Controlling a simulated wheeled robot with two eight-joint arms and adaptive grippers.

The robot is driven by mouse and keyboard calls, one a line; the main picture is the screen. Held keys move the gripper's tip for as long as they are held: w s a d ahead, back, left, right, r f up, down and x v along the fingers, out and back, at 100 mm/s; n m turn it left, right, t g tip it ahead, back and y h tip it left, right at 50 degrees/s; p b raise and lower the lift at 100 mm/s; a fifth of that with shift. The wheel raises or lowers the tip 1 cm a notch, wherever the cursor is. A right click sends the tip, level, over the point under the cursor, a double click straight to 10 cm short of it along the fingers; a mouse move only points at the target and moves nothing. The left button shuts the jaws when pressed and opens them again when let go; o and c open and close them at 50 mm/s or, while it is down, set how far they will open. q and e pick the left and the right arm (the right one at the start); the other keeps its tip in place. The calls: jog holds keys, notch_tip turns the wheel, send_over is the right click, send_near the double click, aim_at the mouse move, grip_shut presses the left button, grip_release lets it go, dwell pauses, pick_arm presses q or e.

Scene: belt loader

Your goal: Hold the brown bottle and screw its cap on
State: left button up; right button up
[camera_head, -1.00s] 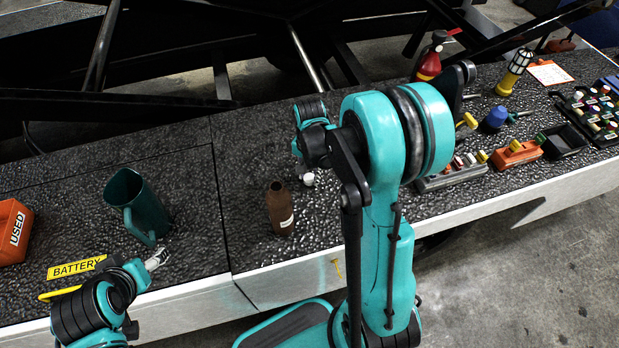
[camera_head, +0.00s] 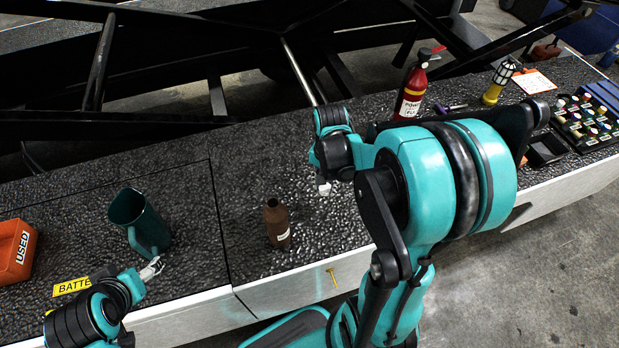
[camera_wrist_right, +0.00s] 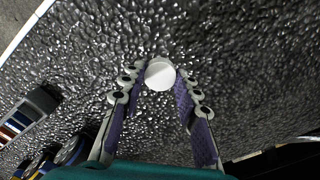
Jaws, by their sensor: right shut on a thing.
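The brown bottle (camera_head: 277,226) stands upright and uncapped on the dark textured bench top, with a pale label on its side. My right gripper (camera_head: 323,186) is to the right of the bottle and slightly farther back, apart from it. In the right wrist view, my right gripper (camera_wrist_right: 162,82) is shut on a round white cap (camera_wrist_right: 160,74) between its fingertips. The cap (camera_head: 324,190) shows small in the head view. My left gripper (camera_head: 153,268) is low at the left, close to the jug and away from the bottle; its finger opening is too small to judge.
A teal jug (camera_head: 140,222) stands left of the bottle, with an orange box (camera_head: 14,250) at the far left. A red bottle (camera_head: 412,90), a yellow torch (camera_head: 498,83) and a rack of small items (camera_head: 588,120) are at the right. The bench around the brown bottle is clear.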

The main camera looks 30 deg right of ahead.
jog(key=s+r, duration=0.1)
jog(key=s+d, duration=0.1)
jog(key=s+r+p, duration=0.1)
jog(key=s, duration=0.1)
jog(key=shift+d+r, duration=0.3)
jog(key=shift+d, duration=0.1)
jog(key=shift+w, duration=0.1)
